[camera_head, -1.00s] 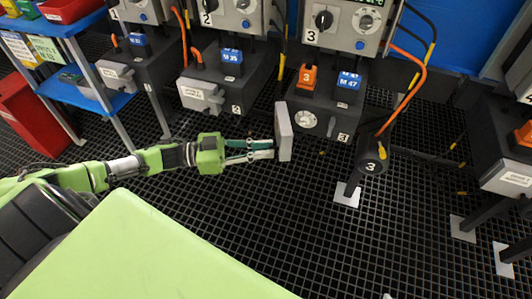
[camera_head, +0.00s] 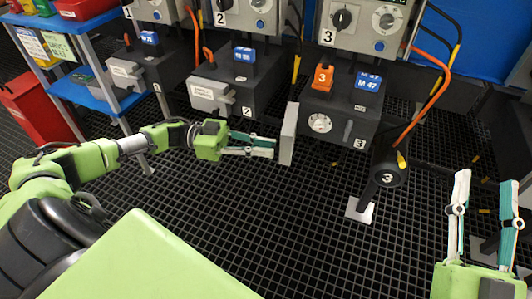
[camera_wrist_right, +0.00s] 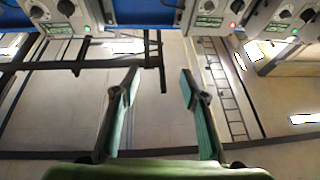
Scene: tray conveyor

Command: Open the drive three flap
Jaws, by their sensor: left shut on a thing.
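The drive three box (camera_head: 340,118) is a dark housing with an orange "3" block, a blue M 47 label and a round white dial (camera_head: 320,123). Its grey flap (camera_head: 288,135) stands swung out at the left of the front, leaving the dial exposed. My left gripper (camera_head: 274,148) is shut on the flap, with its fingertips at the flap's left side; the exact contact is hard to see. My right gripper (camera_head: 486,180) is open and empty at the lower right, apart from the drive. Its spread fingers also show in the right wrist view (camera_wrist_right: 161,78).
Drive two (camera_head: 228,80) with its closed grey cover is to the left. A black post marked 3 (camera_head: 387,177) stands right of drive three, with an orange cable above it. A blue shelf (camera_head: 105,90) is at the far left.

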